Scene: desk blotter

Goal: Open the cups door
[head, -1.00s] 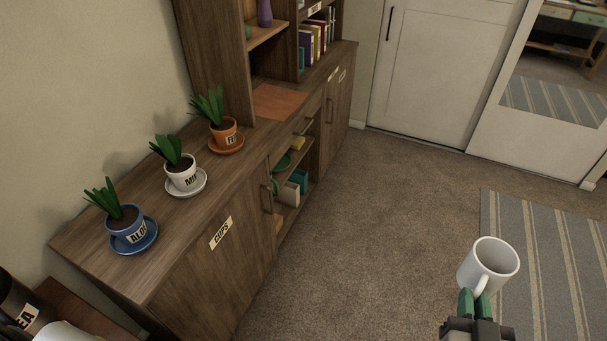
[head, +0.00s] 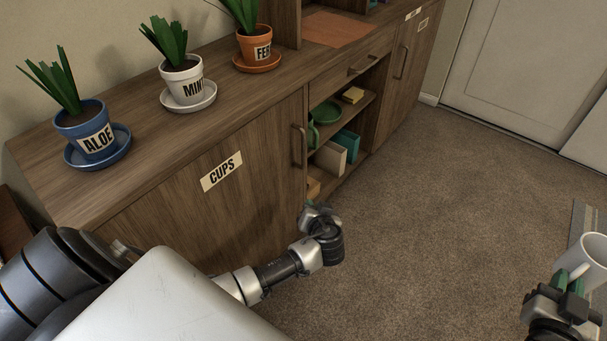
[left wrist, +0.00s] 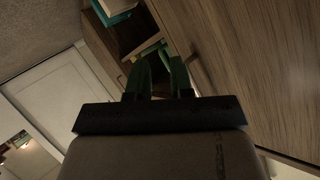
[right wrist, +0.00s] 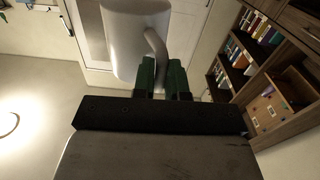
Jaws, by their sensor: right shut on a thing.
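The cups door (head: 255,190) is the wooden cabinet door with the white "CUPS" label (head: 222,171). It looks shut. Its vertical bar handle (head: 298,145) is near its right edge. My left gripper (head: 314,208) is low in front of the door's right edge, below the handle and apart from it. In the left wrist view its green fingers (left wrist: 160,75) stand apart with nothing clearly between them, beside the wood face. My right gripper (head: 572,284) is shut on the handle of a white mug (head: 588,260) at the far right; the mug also shows in the right wrist view (right wrist: 138,40).
Potted plants labelled aloe (head: 93,142), mint (head: 186,85) and fern (head: 256,48) stand on saucers on the cabinet top. Open shelves (head: 345,115) with a green bowl and books are right of the door. The carpet (head: 430,210) in front is clear.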

